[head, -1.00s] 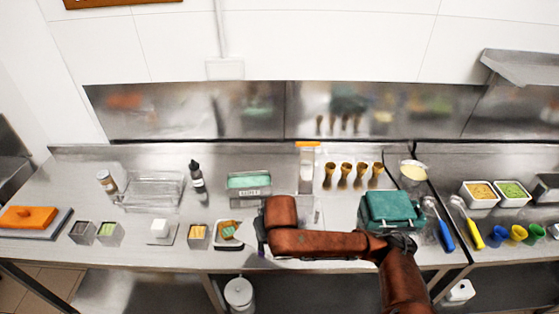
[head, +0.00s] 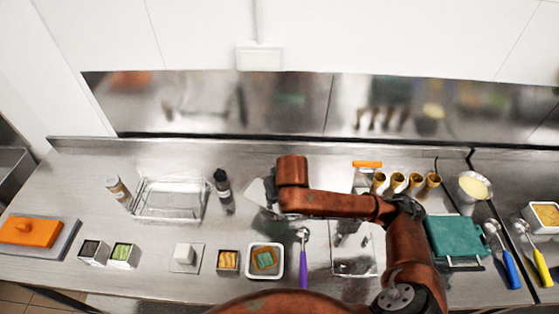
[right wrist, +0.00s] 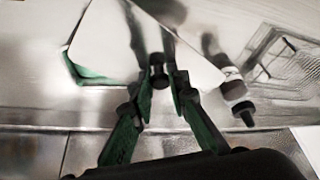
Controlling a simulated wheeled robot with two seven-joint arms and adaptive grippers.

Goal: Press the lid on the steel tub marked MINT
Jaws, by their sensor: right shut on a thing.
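A pale flat lid (right wrist: 140,38) fills the upper part of the right wrist view, with green showing along its left edge, so it lies over or just above the mint tub. I cannot tell whether it is seated. My right gripper (right wrist: 158,82) is shut on the lid's dark knob. In the head view the lid (head: 262,196) is a light patch beside my right arm's end, which hides the gripper and most of the tub. The tub's MINT mark is not readable now. My left gripper is out of view.
A dark bottle (head: 222,187) stands just left of the lid, with a wire rack (head: 170,199) beyond it. A white tray (head: 281,272) and a purple scoop (head: 304,268) lie in front. Cones (head: 398,182) and a teal box (head: 455,240) stand to the right.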

